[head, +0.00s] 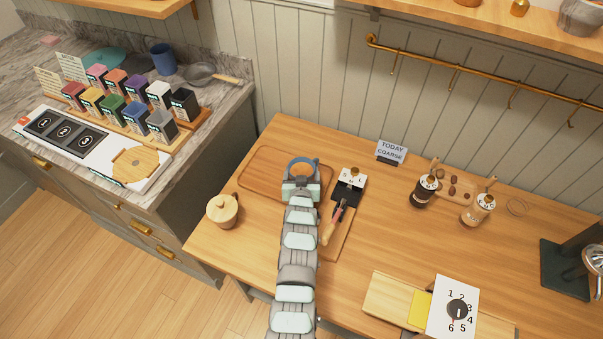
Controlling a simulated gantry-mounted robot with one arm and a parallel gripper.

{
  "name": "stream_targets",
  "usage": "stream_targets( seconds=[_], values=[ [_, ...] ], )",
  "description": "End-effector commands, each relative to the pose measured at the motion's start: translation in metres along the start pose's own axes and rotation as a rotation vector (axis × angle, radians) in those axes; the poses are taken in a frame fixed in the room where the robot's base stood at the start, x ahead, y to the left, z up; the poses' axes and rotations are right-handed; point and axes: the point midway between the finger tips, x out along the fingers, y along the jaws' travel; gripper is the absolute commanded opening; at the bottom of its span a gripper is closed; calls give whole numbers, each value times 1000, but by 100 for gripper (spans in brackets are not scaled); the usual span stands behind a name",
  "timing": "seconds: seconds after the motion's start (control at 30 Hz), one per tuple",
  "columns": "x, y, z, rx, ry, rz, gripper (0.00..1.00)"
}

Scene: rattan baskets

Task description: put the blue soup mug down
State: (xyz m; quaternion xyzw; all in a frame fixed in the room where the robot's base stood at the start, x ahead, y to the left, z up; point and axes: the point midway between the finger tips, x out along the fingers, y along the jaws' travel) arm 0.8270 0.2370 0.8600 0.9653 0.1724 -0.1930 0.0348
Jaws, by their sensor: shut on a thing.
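The blue soup mug (301,159) shows as a rounded blue rim at the far end of my arm, over the wooden tray (252,178). My gripper (301,182) is shut on it from the near side. My gripper and wrist hide most of the mug's body. I cannot tell whether the mug's base touches the tray or is held above it.
A lidded wooden pot (223,209) stands left of my arm. A dark-topped board with a handled tool (337,219) lies close on the right. A small sign (391,152) stands behind. Jars (424,190) stand farther right. A blue cup (162,58) is on the left counter.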

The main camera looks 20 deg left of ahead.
Motion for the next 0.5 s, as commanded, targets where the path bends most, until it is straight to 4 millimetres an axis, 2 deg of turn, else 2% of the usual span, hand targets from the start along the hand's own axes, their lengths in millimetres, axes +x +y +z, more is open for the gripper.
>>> stream_targets(
  seconds=[0.37,0.4,0.5],
  values=[
    [2,0,3,0,5,0,13],
    [2,0,2,0,4,0,78],
    [2,0,2,0,4,0,86]
  ],
)
